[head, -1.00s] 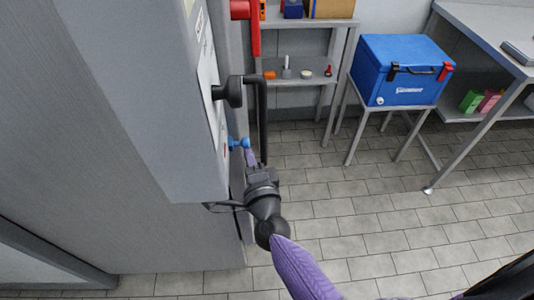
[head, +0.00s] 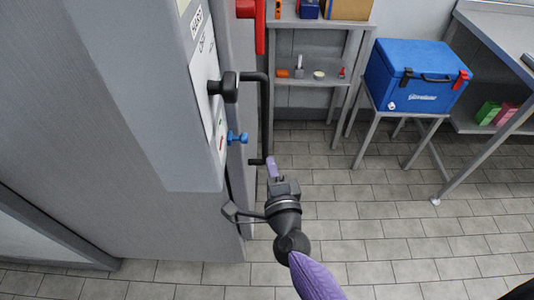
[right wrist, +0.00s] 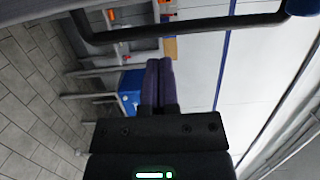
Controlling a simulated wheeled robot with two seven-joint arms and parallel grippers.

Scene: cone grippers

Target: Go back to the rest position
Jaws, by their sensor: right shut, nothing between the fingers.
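My right gripper (head: 273,168) is in the lower middle of the head view, beside the grey cabinet (head: 120,120). In the right wrist view its two purple fingers (right wrist: 158,85) are together with nothing between them. A black crank handle (head: 264,110) on the cabinet's side hangs close to the fingertips in the head view. I cannot tell whether they touch. The black bar also crosses the top of the right wrist view (right wrist: 190,28). My left gripper is in neither view.
A blue knob (head: 237,137) and a red handle (head: 259,25) stick out from the cabinet. A shelf (head: 310,97) with small items stands behind. A blue cooler (head: 415,78) sits on a stand at the right, near a grey table (head: 500,45). The tiled floor (head: 390,230) at the right is clear.

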